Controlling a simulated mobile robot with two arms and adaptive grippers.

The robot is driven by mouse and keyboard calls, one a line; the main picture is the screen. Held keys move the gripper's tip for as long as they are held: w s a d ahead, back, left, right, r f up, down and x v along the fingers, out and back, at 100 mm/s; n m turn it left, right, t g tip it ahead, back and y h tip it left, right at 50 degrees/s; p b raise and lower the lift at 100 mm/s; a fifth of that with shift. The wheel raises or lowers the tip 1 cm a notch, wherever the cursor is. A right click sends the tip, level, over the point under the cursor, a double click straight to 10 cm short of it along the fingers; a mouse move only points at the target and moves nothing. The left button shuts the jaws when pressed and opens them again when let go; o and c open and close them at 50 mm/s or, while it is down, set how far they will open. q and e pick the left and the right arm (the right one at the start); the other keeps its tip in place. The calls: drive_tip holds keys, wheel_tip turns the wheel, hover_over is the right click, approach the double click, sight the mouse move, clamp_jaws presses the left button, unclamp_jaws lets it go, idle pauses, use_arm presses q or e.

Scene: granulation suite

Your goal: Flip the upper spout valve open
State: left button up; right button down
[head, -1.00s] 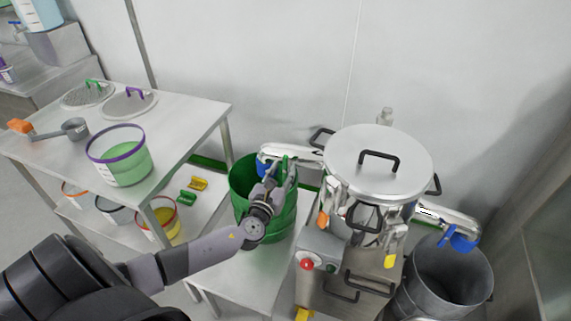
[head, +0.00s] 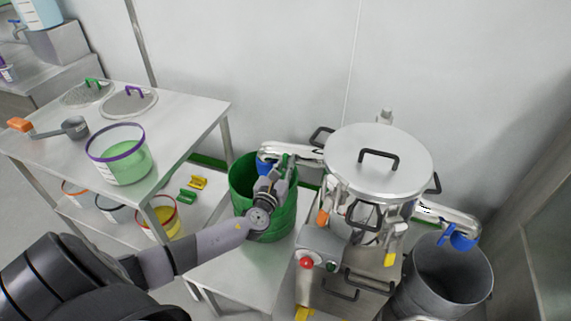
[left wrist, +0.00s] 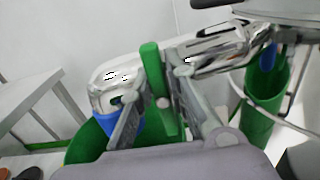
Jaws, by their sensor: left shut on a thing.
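The stainless separator (head: 345,185) has a left spout (head: 297,152) that ends in a blue collar (head: 264,164) over a green bin (head: 243,178). The spout's green valve lever (left wrist: 153,75) stands almost upright in the left wrist view, beside the shiny spout elbow (left wrist: 115,78). My left gripper (left wrist: 165,92) is shut on this lever, with one finger on each side. In the head view my left gripper (head: 280,172) is at the spout, above the bin, and covers much of the lever. My right gripper is not in view.
A control box (head: 318,247) with a red button is at the separator's front. A steel table (head: 185,112) with a green tub (head: 122,165) stands left.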

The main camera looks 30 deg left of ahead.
use_arm(q)
clamp_jaws()
drive_tip(key=shift+a+n+b, duration=0.2)
drive_tip(key=shift+n+b, duration=0.2)
drive_tip(key=shift+n, duration=0.1)
drive_tip(key=n+b, duration=0.2)
drive_tip(key=n, duration=0.1)
drive_tip(key=shift+a+f+b, duration=0.2)
drive_tip(key=shift+f+b, duration=0.05)
drive_tip(key=shift+b, duration=0.05)
drive_tip(key=shift+s+a+f+n+b, duration=0.2)
drive_tip(key=shift+n+b, duration=0.7)
drive_tip(key=shift+n, duration=1.45)
drive_tip(key=shift+w+a+f+n+b, duration=0.25)
drive_tip(key=shift+n+b, duration=0.7)
drive_tip(key=shift+n, duration=1.35)
drive_tip(key=shift+s+a+f+n+b, duration=0.1)
drive_tip(key=shift+s+f+n+b, duration=0.2)
drive_tip(key=shift+n+b, duration=1.35)
drive_tip(key=shift+d+n+p, duration=0.1)
drive_tip(key=shift+n+p, duration=0.65)
drive_tip(key=shift+n, duration=0.15)
